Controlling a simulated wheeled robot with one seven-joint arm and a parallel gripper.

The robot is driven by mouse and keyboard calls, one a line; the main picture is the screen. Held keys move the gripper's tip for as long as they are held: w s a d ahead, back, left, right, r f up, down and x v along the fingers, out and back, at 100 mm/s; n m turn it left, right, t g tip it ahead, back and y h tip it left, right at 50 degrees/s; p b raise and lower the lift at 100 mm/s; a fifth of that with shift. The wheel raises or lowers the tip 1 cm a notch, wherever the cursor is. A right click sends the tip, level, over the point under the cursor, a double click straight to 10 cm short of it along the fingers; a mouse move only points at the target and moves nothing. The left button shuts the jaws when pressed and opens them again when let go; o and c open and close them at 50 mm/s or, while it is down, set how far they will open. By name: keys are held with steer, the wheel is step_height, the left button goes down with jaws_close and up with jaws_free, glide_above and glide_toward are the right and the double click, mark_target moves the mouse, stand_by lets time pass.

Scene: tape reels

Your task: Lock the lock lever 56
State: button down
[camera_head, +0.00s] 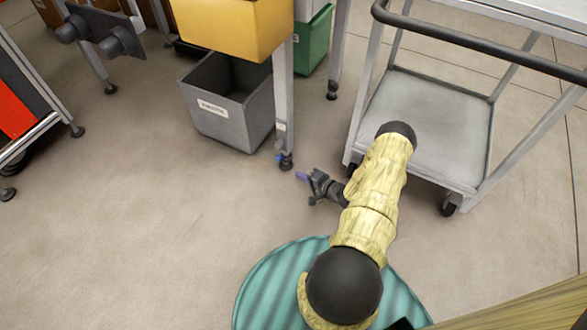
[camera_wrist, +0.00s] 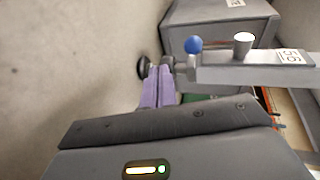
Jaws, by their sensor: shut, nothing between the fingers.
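A light grey metal leg with a label reading 56 (camera_wrist: 291,56) runs in from the right in the wrist view. Near its end sits a small fitting with a blue ball knob (camera_wrist: 194,45), which I take to be lock lever 56; I cannot tell its exact lever position. In the head view the blue knob (camera_head: 278,158) shows low on the leg, just above its foot. My gripper (camera_wrist: 159,84) has purple fingers that are shut and empty. Their tips are beside the leg's lower end; contact cannot be told. In the head view my gripper (camera_head: 301,176) is just right of the leg's foot.
A pale round knob (camera_wrist: 243,37) stands out from the leg. A grey bin (camera_head: 227,105) is left of the leg, under a yellow bin (camera_head: 230,28); a green bin (camera_head: 314,42) is behind. A grey cart (camera_head: 440,140) stands close on the right. Open floor lies left.

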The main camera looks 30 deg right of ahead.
steer(key=s+d, duration=0.1)
steer(key=s, duration=0.1)
steer(key=s+p, duration=0.1)
steer(key=s, duration=0.1)
steer(key=s+d+f+p, duration=0.1)
steer(key=s, duration=0.1)
steer(key=shift+d, duration=0.3)
steer(key=shift+s+f, duration=0.1)
steer(key=shift+f, duration=0.05)
steer(key=shift+a, duration=0.15)
steer(key=shift+s, duration=0.1)
steer(key=shift+s+d, duration=0.15)
steer(key=shift+d, duration=0.1)
